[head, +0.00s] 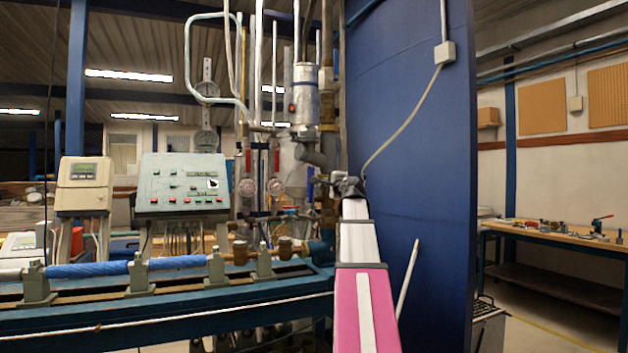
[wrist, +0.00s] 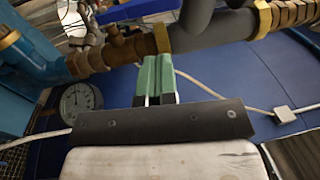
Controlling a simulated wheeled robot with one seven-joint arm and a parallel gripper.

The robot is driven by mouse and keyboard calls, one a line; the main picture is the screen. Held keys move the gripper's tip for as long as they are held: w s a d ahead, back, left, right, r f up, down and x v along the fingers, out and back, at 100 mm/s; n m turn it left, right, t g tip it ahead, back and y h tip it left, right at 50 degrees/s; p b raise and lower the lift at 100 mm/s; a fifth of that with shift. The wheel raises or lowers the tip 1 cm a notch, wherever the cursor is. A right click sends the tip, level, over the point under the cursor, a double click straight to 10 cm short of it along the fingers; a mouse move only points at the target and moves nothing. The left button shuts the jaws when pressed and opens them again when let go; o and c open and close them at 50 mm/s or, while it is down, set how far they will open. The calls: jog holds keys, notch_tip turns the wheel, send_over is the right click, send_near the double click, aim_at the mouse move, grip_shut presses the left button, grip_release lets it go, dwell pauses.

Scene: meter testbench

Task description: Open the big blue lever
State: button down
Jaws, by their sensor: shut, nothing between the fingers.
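A blue lever (wrist: 137,10) lies along the top edge of the wrist view, above a brass pipe fitting (wrist: 125,50). In the head view a small blue handle (head: 310,182) stands on the pipework just left of my gripper; I cannot tell for sure that it is the same lever. My gripper (wrist: 156,62) shows green fingers, closed together and empty. Their tips reach up to the fitting, short of the lever; whether they touch the fitting is unclear. In the head view my gripper (head: 349,186) is dark and small at the end of my arm, beside the pipes.
A grey pipe (wrist: 200,25) with brass joints crosses above the fingers. A pressure gauge (wrist: 80,100) sits at the left. A large blue panel (head: 415,150) stands right of my arm. A control box (head: 183,184) and test bench (head: 180,312) are on the left.

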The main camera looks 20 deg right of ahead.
aim_at(310, 185)
jog(key=w+r, duration=0.1)
jog(key=w, duration=1.2)
jog(key=shift+w+r, duration=0.15)
jog(key=shift+w, duration=0.2)
jog(key=shift+w, duration=0.1)
